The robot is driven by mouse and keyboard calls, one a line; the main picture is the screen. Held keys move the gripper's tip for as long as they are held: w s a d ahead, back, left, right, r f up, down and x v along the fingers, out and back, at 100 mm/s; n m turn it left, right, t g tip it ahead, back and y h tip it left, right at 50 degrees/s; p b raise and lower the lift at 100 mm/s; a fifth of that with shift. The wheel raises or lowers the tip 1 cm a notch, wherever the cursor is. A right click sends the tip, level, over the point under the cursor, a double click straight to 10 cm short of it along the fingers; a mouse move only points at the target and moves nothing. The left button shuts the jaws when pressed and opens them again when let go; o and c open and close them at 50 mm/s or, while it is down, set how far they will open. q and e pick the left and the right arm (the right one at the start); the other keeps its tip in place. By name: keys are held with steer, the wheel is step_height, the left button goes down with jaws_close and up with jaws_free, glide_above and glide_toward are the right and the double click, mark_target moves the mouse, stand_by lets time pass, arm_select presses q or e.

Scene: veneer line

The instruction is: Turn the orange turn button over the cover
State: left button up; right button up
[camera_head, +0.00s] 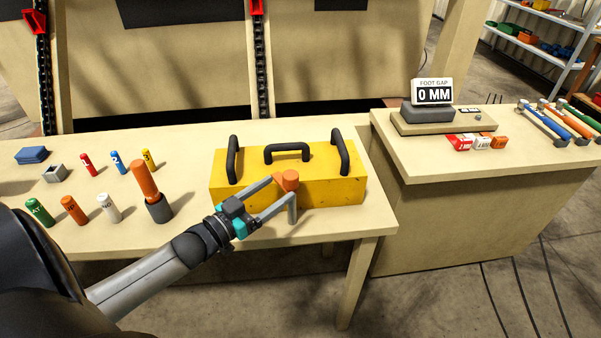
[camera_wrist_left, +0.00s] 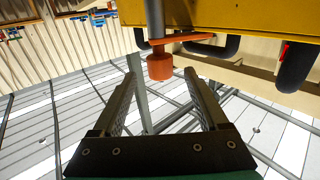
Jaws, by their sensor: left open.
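The yellow cover (camera_head: 330,188) lies on the table and has black handles. The orange turn button (camera_head: 291,180) is at the cover's front edge, with a round knob on top of a grey post (camera_head: 292,210). In the left wrist view the button's knob (camera_wrist_left: 160,67) shows with its flat orange arm (camera_wrist_left: 195,38) running sideways along the yellow cover (camera_wrist_left: 240,14). My left gripper (camera_head: 284,188) is open, its fingers on either side of the knob; whether they touch it I cannot tell. My right gripper is not in view.
Coloured pegs (camera_head: 118,162) and a dark cup (camera_head: 160,208) holding an orange-handled thing stand left of the cover. A second table (camera_head: 440,160) at right holds a gap display (camera_head: 432,92) and several tools. The tabletop right in front of the cover is narrow.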

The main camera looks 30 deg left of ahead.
arm_select(q)
steer(key=x, duration=0.8)
steer(key=shift+w+b, duration=0.3)
steer(key=shift+w, duration=0.1)
jaws_close()
stand_by(0.3)
stand_by(0.8)
